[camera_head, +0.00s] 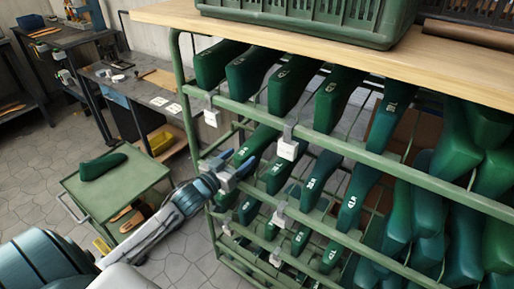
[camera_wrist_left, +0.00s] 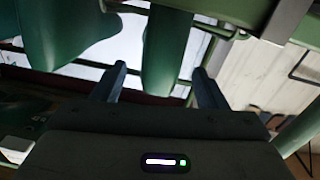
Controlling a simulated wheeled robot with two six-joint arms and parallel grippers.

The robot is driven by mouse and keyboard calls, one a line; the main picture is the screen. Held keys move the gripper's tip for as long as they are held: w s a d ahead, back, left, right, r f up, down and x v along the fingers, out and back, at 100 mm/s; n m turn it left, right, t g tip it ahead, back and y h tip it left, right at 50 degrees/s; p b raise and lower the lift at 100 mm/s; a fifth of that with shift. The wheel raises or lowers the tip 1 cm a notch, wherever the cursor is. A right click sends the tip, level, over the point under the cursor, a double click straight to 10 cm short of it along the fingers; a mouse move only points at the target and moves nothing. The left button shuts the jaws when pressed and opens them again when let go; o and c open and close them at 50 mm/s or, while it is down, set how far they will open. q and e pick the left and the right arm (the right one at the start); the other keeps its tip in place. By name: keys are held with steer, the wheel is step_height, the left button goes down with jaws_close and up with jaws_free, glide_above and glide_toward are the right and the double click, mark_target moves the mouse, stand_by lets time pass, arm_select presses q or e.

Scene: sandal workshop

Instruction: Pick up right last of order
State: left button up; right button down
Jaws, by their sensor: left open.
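Green shoe lasts with white markings stand in rows on a green metal rack. My left gripper (camera_head: 232,168) is at the left end of the rack's second row. It is open, beside the end last (camera_head: 259,142) of that row. In the left wrist view, the two fingers (camera_wrist_left: 160,85) are apart, and a green last (camera_wrist_left: 165,48) shows between and beyond them. I cannot tell whether they touch it. A single green last (camera_head: 102,165) lies on a green cart (camera_head: 138,172) at the left. My right gripper is not in view.
The rack's green rails (camera_head: 345,147) carry white tags (camera_head: 288,149) and run close to my left gripper. A wooden top (camera_head: 440,62) above holds a green crate (camera_head: 300,24). Dark workbenches stand at the back left. Grey floor (camera_head: 30,160) lies open there.

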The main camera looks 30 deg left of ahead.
mark_target(244, 153)
arm_select(q)
steer(key=shift+w+d+b, duration=0.15)
steer(key=shift+w+b, duration=0.15)
steer(key=shift+w, duration=1.35)
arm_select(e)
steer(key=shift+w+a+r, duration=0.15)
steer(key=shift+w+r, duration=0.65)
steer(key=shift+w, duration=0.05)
arm_select(q)
steer(key=c, duration=1)
steer(key=shift+c, duration=0.4)
